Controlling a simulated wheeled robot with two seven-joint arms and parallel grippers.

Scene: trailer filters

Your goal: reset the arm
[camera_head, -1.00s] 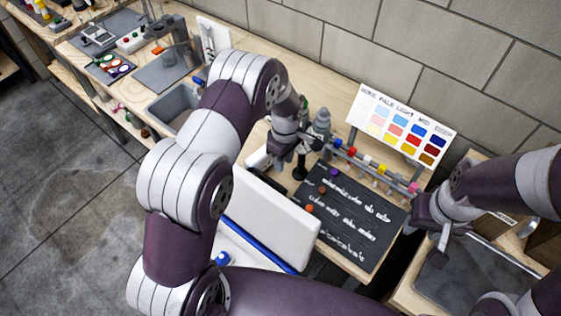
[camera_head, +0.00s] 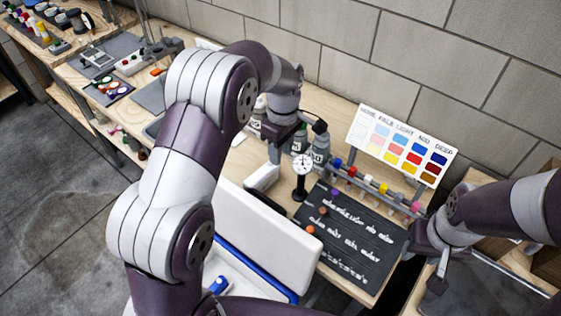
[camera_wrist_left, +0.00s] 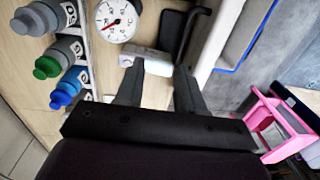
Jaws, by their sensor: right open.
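My left gripper (camera_head: 287,148) hangs over the bench in the head view, beside grey bottles (camera_head: 318,150) and a dial gauge (camera_head: 302,166). In the left wrist view its two fingers (camera_wrist_left: 158,88) stand apart with only bench top between them, so it is open and empty. A white block (camera_wrist_left: 148,60) lies beyond the fingertips. My right gripper (camera_head: 437,268) is open at the right, near the right edge of the dark labelled board. I see nothing held in it, though its fingers are partly hidden.
A dark board (camera_head: 350,240) with white lettering lies on the bench, with a row of coloured pieces (camera_head: 370,184) behind it. A colour chart (camera_head: 402,145) stands near the wall. A pink frame (camera_wrist_left: 275,125) shows in the wrist view.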

